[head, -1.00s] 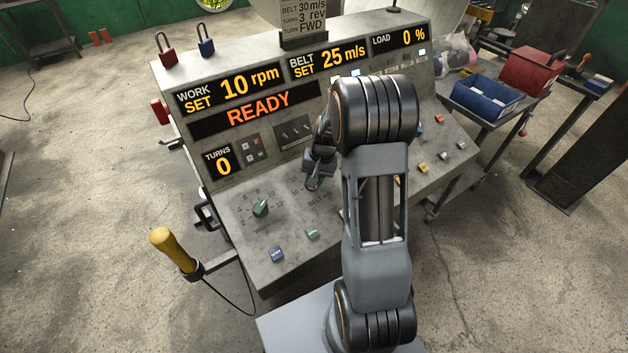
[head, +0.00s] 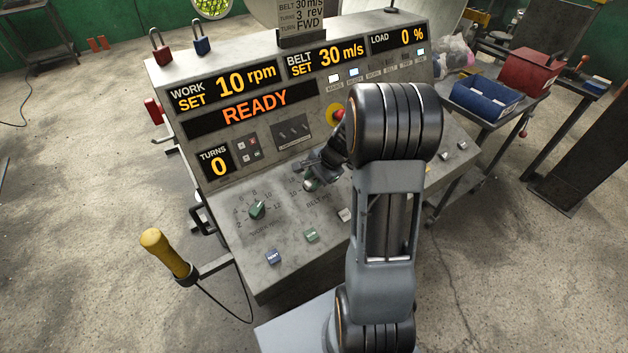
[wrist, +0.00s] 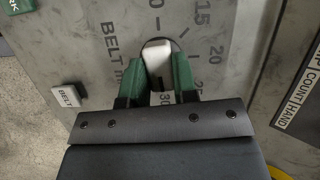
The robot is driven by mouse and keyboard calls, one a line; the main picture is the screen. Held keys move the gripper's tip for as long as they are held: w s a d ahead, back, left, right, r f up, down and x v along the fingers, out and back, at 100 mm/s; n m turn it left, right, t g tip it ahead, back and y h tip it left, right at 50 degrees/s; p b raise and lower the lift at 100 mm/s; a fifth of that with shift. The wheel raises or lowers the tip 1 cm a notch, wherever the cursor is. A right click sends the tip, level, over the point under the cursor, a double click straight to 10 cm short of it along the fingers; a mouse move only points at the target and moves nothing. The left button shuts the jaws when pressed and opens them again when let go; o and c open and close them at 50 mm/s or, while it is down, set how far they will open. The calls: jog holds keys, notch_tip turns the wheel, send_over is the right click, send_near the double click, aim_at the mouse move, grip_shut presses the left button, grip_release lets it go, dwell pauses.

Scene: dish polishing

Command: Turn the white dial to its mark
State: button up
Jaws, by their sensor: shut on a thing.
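The white dial (wrist: 157,55) shows in the wrist view between the two green fingers of my gripper (wrist: 157,72), which is shut on it. Scale numbers 15, 20 and 25 lie to its right, and a 30 shows between the fingers below it. In the head view my gripper (head: 311,184) is at the belt dial on the sloping panel and hides most of it. The belt display (head: 326,59) reads SET 30 m/s.
A green work dial (head: 257,210) sits left of my gripper, with blue (head: 273,257) and green (head: 311,235) buttons nearer the front edge. A red emergency knob (head: 338,114) is behind my wrist. A yellow-handled pendant (head: 165,252) stands at the console's left side.

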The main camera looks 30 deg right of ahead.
jog(key=shift+m, duration=0.6)
jog(key=o, duration=0.9)
jog(key=v, duration=1.3)
jog(key=shift+s+d+r, duration=0.2)
jog(key=shift+s+r, duration=0.1)
